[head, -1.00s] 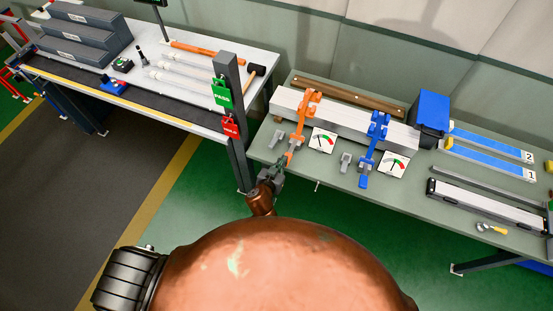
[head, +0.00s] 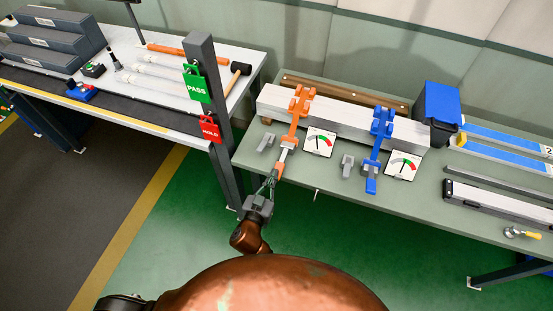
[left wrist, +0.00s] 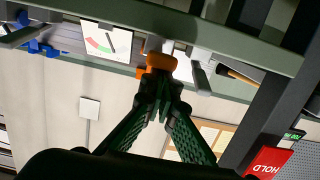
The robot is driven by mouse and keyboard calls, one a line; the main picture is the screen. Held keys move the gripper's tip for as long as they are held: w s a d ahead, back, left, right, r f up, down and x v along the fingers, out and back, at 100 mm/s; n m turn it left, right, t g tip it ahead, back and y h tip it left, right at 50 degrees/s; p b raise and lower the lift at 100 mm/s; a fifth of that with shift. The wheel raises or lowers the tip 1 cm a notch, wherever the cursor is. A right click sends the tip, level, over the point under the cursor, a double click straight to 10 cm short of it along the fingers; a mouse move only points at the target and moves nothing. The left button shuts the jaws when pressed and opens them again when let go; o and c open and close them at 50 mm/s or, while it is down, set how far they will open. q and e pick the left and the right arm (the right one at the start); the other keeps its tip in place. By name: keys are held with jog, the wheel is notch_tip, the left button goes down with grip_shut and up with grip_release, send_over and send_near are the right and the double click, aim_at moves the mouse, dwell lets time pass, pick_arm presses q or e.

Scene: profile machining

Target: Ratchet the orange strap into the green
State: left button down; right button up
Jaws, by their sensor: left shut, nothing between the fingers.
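The orange strap (head: 297,108) crosses a pale profile bundle (head: 340,118) on the green bench. Its orange-ended lever (head: 279,171) hangs toward the bench's front edge. The orange end also shows in the left wrist view (left wrist: 161,62). My left gripper (head: 271,183) is shut and empty, its fingertips right at the lever end; in the left wrist view the fingertips (left wrist: 163,92) overlap its lower side. I cannot tell if they touch. Beside the strap stands a white dial (head: 320,142) with red and green zones; its needle reading is unclear. My right gripper is not in view.
A blue strap (head: 380,140) with its own dial (head: 403,165) stands to the right. A grey post with a green PASS tag (head: 196,84) and red HOLD tag (head: 209,127) rises left of my left gripper. Green floor is open in front.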

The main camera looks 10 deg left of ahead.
pick_arm(q)
jog(key=shift+f+b, duration=0.35)
jog(key=shift+f, duration=0.05)
jog(key=shift+s+f, duration=0.1)
notch_tip(320, 180, up, 5)
jog(key=p, duration=0.5)
jog(key=v, duration=1)
jog(key=shift+s, duration=0.1)
dwell(0.4)
